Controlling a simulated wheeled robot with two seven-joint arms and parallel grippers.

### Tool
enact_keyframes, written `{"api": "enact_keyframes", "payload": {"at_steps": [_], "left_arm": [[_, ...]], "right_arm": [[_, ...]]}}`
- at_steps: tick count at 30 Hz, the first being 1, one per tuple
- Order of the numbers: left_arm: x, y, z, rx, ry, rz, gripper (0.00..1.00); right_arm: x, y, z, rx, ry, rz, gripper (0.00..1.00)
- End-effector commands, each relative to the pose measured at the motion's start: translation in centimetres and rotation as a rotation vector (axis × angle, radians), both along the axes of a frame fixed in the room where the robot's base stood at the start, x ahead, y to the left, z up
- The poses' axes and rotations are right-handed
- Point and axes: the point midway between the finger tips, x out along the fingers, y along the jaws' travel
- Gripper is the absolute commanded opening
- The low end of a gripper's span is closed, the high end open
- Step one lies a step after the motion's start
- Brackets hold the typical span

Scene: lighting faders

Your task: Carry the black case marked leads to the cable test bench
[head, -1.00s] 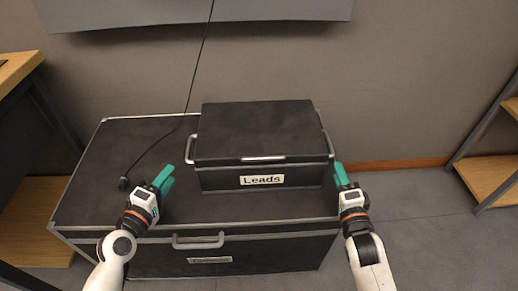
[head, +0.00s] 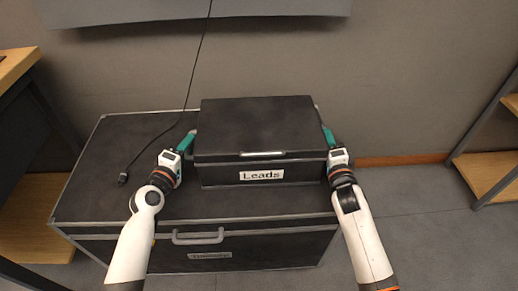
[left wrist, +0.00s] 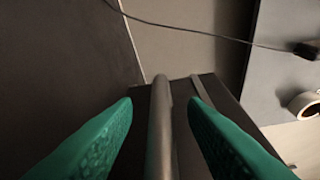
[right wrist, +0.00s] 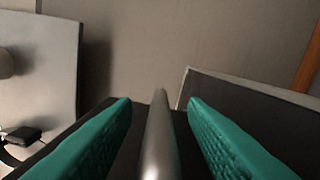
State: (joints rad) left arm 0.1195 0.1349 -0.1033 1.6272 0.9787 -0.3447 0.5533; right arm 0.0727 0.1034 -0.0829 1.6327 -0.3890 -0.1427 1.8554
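The black case marked "Leads" (head: 262,128) sits level on top of a larger black trunk (head: 85,195). My left gripper (head: 187,141) is at the case's left end. In the left wrist view its green fingers are open, with the left metal handle bar (left wrist: 159,130) between them and gaps on both sides. My right gripper (head: 328,135) is at the right end. In the right wrist view its fingers are also open on either side of the right handle bar (right wrist: 158,140). No cable test bench can be made out for certain.
A wooden-topped table (head: 14,65) with a lower shelf stands at the left. A wooden shelf unit (head: 490,172) stands at the right. A black cable (head: 160,135) runs down onto the trunk's left part and ends in a plug (head: 123,179). A wall is close behind.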

Motion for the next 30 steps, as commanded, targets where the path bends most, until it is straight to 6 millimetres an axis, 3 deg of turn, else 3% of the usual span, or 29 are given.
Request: {"api": "enact_keyframes", "payload": {"at_steps": [4, 13, 14, 21, 30], "left_arm": [[0.87, -0.37, -0.04, -0.001, -0.001, 0.0, 0.39], [1.02, -0.43, -0.07, -0.001, 0.0, 0.0, 0.39], [1.02, -0.43, -0.07, -0.001, 0.0, 0.0, 0.37], [1.01, -0.41, -0.07, -0.001, 0.0, 0.0, 0.0], [0.99, -0.39, -0.08, -0.001, 0.0, 0.0, 0.0]], "right_arm": [[0.96, 0.01, 0.03, -0.002, 0.0, 0.0, 0.39], [1.1, 0.01, 0.01, -0.001, 0.0, 0.0, 0.39], [1.1, 0.01, 0.01, -0.001, 0.0, 0.0, 0.38], [1.08, 0.0, -0.03, -0.001, 0.001, 0.0, 0.0], [1.06, -0.02, -0.1, -0.002, 0.002, 0.0, 0.0]]}}
